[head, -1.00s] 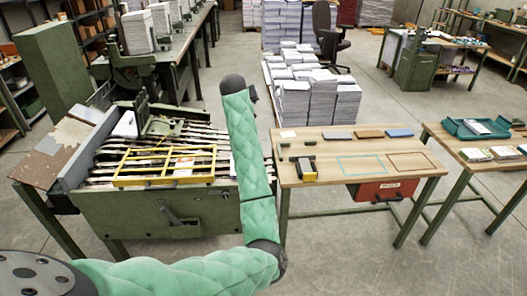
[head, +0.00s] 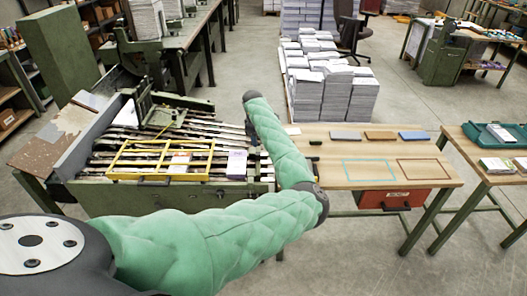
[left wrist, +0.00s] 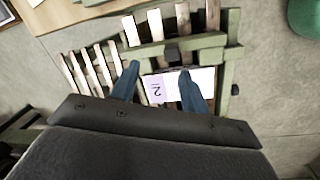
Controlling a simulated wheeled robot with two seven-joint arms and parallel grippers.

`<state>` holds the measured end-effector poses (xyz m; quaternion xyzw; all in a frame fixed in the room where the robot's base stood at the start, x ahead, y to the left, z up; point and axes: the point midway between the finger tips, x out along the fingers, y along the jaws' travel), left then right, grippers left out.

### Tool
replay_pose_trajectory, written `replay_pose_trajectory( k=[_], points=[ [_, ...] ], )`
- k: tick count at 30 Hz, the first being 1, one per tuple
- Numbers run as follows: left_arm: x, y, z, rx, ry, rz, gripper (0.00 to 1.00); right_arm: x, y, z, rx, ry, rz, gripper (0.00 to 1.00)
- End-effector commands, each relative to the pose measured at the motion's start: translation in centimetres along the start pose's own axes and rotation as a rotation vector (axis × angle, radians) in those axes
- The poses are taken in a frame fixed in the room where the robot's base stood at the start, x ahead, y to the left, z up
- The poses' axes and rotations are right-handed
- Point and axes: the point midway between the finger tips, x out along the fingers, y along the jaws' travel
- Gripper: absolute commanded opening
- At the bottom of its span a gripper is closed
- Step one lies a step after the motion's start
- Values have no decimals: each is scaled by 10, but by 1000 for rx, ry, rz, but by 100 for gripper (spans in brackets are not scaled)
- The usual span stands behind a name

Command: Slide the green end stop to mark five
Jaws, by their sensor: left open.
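The green gathering machine (head: 150,197) stands at left, with pale slats and a yellow frame (head: 120,160) over them. In the left wrist view, a green crossbar (left wrist: 205,42) with a dark knob (left wrist: 172,56) spans the slats; it may be the end stop, but I cannot be sure. No mark five is readable. My left gripper (left wrist: 159,68) is open and empty above the slats, just short of the knob. In the head view my forearm hides most of this gripper. My right gripper is out of view.
A lilac booklet (head: 237,164) lies at the machine's right end. A wooden table (head: 330,150) with flat blocks, a teal outline (head: 383,170) and a red drawer (head: 383,199) stands to the right. Paper stacks (head: 350,97) stand behind it.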

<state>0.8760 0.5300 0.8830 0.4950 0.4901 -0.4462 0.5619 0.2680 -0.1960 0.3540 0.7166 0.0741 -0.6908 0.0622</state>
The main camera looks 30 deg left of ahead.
Motion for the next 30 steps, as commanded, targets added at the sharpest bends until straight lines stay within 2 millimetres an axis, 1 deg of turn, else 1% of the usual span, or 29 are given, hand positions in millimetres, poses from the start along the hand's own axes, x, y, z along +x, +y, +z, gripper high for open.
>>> replay_pose_trajectory(
  k=[1,4,9,13,17,20,30],
  points=[
    [4,-2,3,-37,6,-29,45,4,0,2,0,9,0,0],
    [9,-8,4,-136,27,-78,45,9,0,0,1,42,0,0],
    [8,-16,2,-317,53,-114,45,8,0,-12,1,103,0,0],
    [8,-16,3,-409,54,-115,45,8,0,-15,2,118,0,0],
    [10,-17,3,-440,56,-114,45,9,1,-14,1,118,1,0],
    [18,-18,3,-440,56,-115,45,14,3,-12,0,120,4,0],
    [62,-23,0,-438,56,-114,45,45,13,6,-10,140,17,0]
  ],
)
